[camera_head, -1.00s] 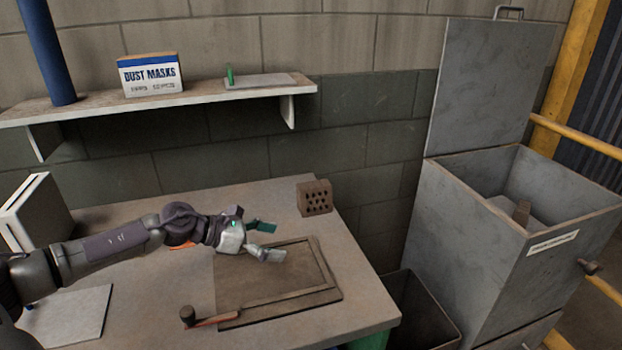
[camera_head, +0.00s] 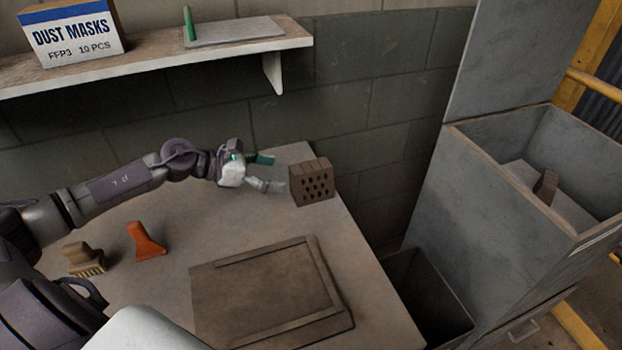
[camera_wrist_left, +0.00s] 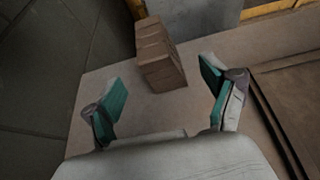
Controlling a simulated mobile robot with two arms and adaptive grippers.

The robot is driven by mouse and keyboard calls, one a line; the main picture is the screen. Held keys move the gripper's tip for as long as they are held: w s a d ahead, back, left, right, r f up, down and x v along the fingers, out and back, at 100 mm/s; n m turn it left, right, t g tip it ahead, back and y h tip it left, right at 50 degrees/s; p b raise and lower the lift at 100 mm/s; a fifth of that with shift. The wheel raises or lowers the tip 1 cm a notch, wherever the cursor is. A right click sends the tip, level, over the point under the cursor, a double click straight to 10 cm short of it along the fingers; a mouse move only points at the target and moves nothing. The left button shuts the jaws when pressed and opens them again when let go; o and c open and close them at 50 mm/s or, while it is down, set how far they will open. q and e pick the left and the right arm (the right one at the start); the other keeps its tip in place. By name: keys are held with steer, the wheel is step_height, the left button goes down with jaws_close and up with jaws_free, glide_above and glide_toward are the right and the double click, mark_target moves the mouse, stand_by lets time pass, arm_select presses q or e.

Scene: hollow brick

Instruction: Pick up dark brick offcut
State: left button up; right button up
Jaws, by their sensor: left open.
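The dark brick offcut (camera_head: 316,189) is a brown block with several holes in its front face. It stands on the workbench (camera_head: 262,218) near its far right corner. My left gripper (camera_head: 274,173) is open and empty just left of it, fingers pointing at it. In the left wrist view the brick (camera_wrist_left: 162,58) stands ahead of the spread teal finger pads, a little beyond the fingertips; its holed face is not visible there. My right gripper is not clearly in view.
A framed brown board (camera_head: 265,295) lies in front of the brick. An orange tool (camera_head: 147,241) and a brush (camera_head: 84,259) lie at left. A shelf (camera_head: 200,58) hangs above. An open grey bin (camera_head: 470,180) holding a small brown piece (camera_head: 546,186) stands right of the bench.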

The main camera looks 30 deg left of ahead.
mark_target(291, 175)
arm_select(q)
steer(key=p+x, duration=0.1)
steer(key=x, duration=0.4)
steer(key=shift+w+f, duration=0.2)
steer(key=shift+w, duration=0.15)
steer(key=shift+w+d+p, duration=0.15)
steer(key=shift+d+p, duration=0.1)
steer(key=shift+p, duration=0.1)
steer(key=p+x, duration=0.1)
steer(key=x, duration=0.4)
steer(key=shift+a+f+p, duration=0.1)
steer(key=shift+f+p, duration=0.1)
steer(key=shift+p, duration=0.1)
steer(key=shift+c, duration=0.9)
steer(key=c, duration=1.3)
steer(key=shift+c, duration=0.7)
arm_select(e)
steer(key=r, duration=0.1)
steer(key=w+r, duration=0.1)
steer(key=r, duration=0.1)
steer(key=shift+a+r, duration=0.15)
steer(key=shift+r, duration=0.1)
arm_select(q)
steer(key=shift+a+r, duration=0.1)
steer(key=shift+r, duration=0.05)
